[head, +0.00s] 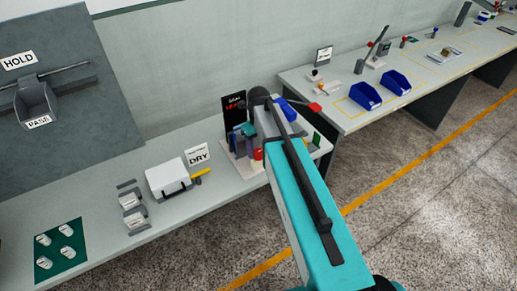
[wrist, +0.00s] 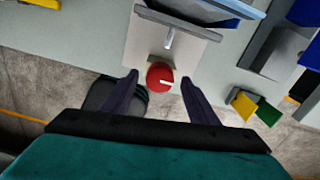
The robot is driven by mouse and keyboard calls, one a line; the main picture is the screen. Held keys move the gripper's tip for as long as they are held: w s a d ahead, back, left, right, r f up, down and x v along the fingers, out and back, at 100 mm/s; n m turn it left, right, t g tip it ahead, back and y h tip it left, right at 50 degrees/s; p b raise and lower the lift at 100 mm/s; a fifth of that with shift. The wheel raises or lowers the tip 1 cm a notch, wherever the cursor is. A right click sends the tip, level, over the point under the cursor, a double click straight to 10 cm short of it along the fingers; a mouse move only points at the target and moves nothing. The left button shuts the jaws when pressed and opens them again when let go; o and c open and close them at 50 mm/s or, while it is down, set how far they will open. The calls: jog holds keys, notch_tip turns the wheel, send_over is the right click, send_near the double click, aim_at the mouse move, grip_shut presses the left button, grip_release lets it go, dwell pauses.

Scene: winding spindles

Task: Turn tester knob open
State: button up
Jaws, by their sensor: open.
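The tester knob (wrist: 160,77) is a round red knob with a white mark, in the middle of the wrist view. It sits at the near edge of a pale plate (wrist: 140,42) that carries a grey metal post (wrist: 170,40). My gripper (wrist: 158,76) is open, with one dark finger on each side of the knob. Gaps show between the knob and both fingers, so neither appears to touch it. In the head view a red part (head: 258,154), probably the knob, shows just left of my teal arm, which hides much of the tester.
In the wrist view a grey holder (wrist: 275,52) and yellow (wrist: 244,104) and green (wrist: 267,112) pieces lie to the right. In the head view a DRY sign (head: 198,156) and white box (head: 168,178) stand left on the bench. Blue bins (head: 365,95) stand on the farther bench.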

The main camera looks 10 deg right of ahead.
jog(key=shift+f, duration=0.7)
jog(key=c, duration=1)
jog(key=shift+c, duration=0.2)
